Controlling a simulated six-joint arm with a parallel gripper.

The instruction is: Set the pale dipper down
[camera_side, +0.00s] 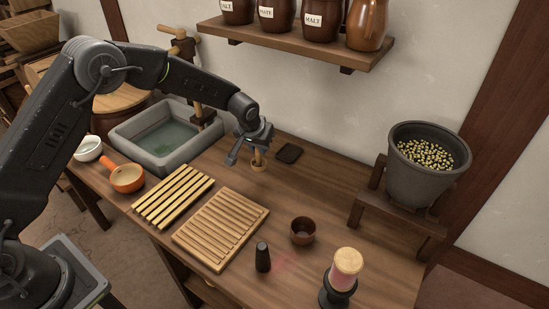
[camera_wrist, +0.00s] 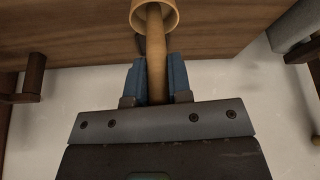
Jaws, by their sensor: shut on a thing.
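The pale dipper (camera_side: 259,166) is in my gripper (camera_side: 258,147), over the back middle of the wooden table (camera_side: 330,185). Its small round cup is lowest, and its handle runs up into the jaws. In the wrist view, the blue fingers of my gripper (camera_wrist: 156,65) are shut on the tan handle, one on each side. The dipper's cup (camera_wrist: 170,14) shows at the top edge of that view, partly cut off. The cup is at or close to the tabletop; I cannot tell if it touches.
A dark flat slab (camera_side: 289,154) lies just right of the dipper. A grey trough (camera_side: 120,141) stands to the left. Two slatted racks (camera_side: 172,196) (camera_side: 220,229), a brown cup (camera_side: 303,232) and a dark cylinder (camera_side: 263,257) are nearer the front. A grain-filled bucket (camera_side: 405,174) stands right.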

